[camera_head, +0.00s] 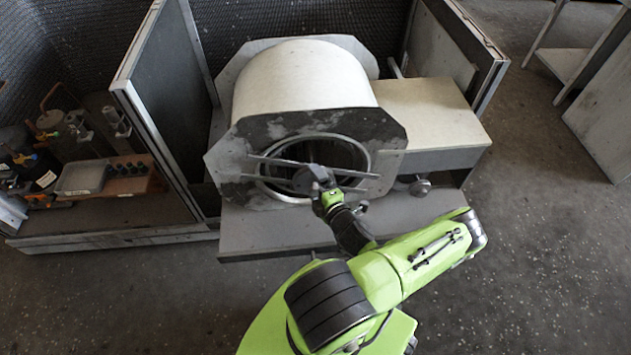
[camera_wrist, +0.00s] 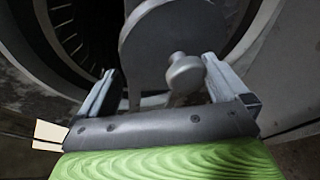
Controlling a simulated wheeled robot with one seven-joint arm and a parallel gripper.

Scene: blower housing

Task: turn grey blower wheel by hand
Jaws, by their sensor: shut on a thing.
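The blower housing (camera_head: 305,80) is a pale drum with a dark, worn front plate (camera_head: 225,160) and a round inlet. Inside the inlet, the vanes of the grey blower wheel (camera_wrist: 75,42) show at the left in the wrist view. A round grey part (camera_wrist: 160,40) with a small knob (camera_wrist: 184,73) stands at the inlet's middle. My gripper (camera_head: 321,190) is at this part, in front of the inlet. In the wrist view my gripper (camera_wrist: 163,82) has its fingers on either side of the part and is shut on it. The exact contact is hidden.
Two thin bars (camera_head: 350,171) cross the inlet near my gripper. A grey shelf (camera_head: 270,228) lies below the housing, and a pale box duct (camera_head: 425,112) is at its right. A framed panel (camera_head: 160,95) stands at the left, beside a bench with tools (camera_head: 95,180).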

